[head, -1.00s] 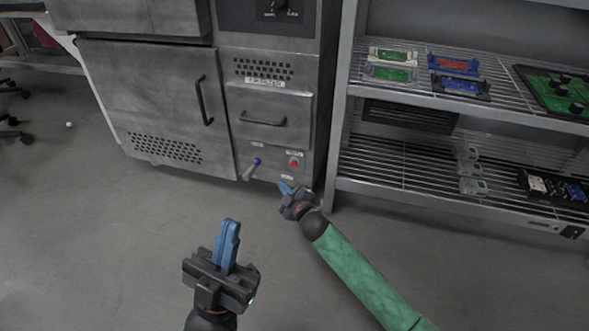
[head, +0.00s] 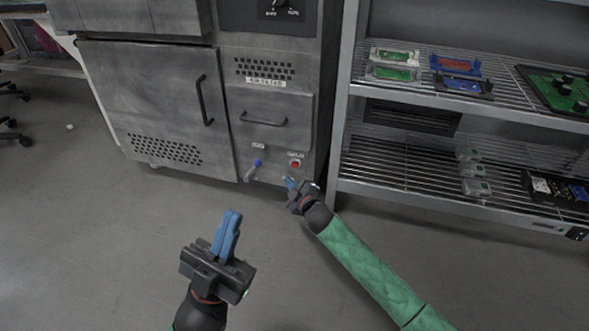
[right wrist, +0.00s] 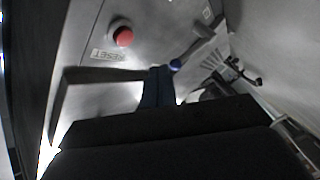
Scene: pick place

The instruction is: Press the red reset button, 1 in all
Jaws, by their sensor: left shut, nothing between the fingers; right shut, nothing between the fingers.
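The red reset button (head: 295,164) is on the lower right of the grey machine's front, under a small label. In the right wrist view the red button (right wrist: 123,36) shows at the upper left, with a "RESET" label (right wrist: 109,54) beside it. My right gripper (head: 290,182) is shut and empty, just below the button in the head view; its blue fingers (right wrist: 158,86) point toward the panel, apart from the button. My left gripper (head: 232,222) is shut and empty, over the floor in front of the machine.
A lever with a blue knob (head: 258,162) sticks out left of the button. A drawer handle (head: 263,122) is above. A metal shelf rack (head: 400,188) with circuit boards stands close on the right. The floor in front (head: 120,240) is clear.

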